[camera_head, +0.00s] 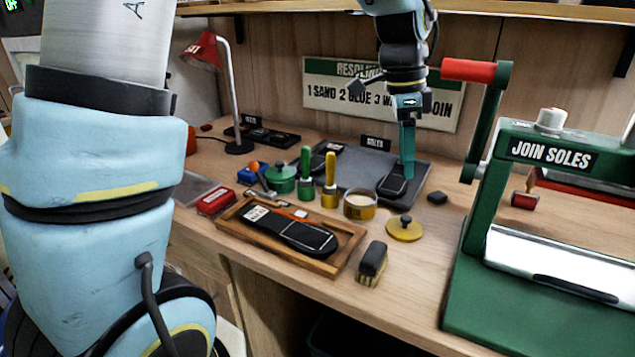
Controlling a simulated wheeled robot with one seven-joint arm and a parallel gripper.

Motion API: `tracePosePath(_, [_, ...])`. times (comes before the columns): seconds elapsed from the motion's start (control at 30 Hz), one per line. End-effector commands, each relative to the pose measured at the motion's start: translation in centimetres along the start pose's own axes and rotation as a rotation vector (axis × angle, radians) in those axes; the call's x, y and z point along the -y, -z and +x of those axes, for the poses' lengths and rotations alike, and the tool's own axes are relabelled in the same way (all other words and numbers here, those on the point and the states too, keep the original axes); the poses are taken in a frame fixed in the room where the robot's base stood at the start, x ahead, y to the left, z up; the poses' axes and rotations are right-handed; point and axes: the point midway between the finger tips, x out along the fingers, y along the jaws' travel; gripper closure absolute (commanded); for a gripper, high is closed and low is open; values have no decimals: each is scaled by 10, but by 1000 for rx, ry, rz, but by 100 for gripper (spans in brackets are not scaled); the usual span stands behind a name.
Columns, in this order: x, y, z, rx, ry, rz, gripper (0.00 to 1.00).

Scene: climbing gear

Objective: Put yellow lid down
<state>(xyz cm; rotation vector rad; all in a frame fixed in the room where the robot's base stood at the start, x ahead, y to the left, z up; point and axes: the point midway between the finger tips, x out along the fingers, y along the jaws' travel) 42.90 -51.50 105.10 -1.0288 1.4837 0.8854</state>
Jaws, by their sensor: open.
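The yellow lid (405,229) is a round disc with a dark knob on top. It lies flat on the bench, right of an open yellow tin (360,205) with pale contents. My gripper (408,172) points down over the back of the bench, behind and apart from the lid. Its fingers are seen nearly edge-on, above or near a black sole (393,188) on the dark mat (352,178). It is open, and nothing shows between the fingers. Whether the fingertips touch the sole, I cannot tell.
A wooden tray (349,252) with a shoe sole and a brush (372,262) stand in front. Green-handled and yellow-handled brushes and a green pot (280,179) are left of the tin. A green press (540,240) fills the right. Bare bench lies between lid and press.

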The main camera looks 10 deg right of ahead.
Motion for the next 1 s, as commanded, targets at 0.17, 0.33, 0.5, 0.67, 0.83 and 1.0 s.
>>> tracePosePath(0.17, [5, -22, 1, 7, 12, -88, 42])
tracePosePath(0.33, [10, -136, 10, 34, 81, -576, 42])
tracePosePath(0.5, [-28, -265, 22, 36, 176, -1221, 42])
tracePosePath(0.67, [-75, -330, 30, 18, 238, -1643, 42])
tracePosePath(0.83, [-95, -350, 35, 4, 262, -1810, 42])
tracePosePath(1.0, [-95, -350, 35, 4, 262, -1815, 42])
